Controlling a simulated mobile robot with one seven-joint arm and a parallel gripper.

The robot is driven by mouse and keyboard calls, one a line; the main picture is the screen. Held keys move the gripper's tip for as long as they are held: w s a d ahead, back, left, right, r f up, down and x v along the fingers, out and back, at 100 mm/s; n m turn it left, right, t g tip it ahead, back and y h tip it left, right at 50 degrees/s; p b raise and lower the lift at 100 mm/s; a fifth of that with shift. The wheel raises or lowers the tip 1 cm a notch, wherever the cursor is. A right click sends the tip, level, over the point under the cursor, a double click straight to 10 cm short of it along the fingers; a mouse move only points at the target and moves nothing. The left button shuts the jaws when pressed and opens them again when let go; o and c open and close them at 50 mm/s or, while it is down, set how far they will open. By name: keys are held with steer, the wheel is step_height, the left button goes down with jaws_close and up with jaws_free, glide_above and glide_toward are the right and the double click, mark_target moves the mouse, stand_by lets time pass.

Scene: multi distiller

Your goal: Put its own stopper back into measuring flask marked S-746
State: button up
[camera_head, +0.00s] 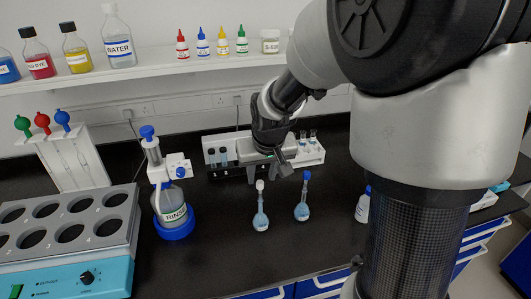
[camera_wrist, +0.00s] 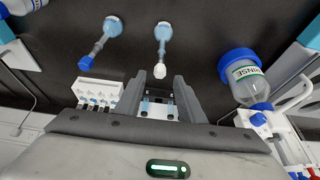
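Two small measuring flasks with pale blue liquid stand upright on the black bench. One flask (camera_head: 261,220) has a white top (camera_head: 260,185); the flask to its right (camera_head: 302,211) has a blue stopper (camera_head: 307,175). In the wrist view the white-topped flask (camera_wrist: 163,33) points its top (camera_wrist: 159,71) towards the gap between my fingers, and the blue-stoppered flask (camera_wrist: 112,27) is to its left. No marking S-746 is readable on either. My gripper (camera_head: 269,170) is open, with nothing seen between its fingers (camera_wrist: 162,92), just behind and above the white-topped flask.
A white rack (camera_head: 222,168) with small vials stands behind my gripper. A rinse bottle (camera_head: 172,205) in a blue ring is to the left, beside a block with round wells (camera_head: 65,236). A shelf (camera_head: 150,74) with bottles runs along the back. The bench front is clear.

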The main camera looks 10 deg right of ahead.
steer(key=v, duration=1.2)
steer(key=shift+r, duration=0.15)
steer(key=s+r+t+p, duration=0.1)
steer(key=s+r+p, duration=0.2)
steer(key=s, duration=1.5)
steer(key=shift+r, duration=0.95)
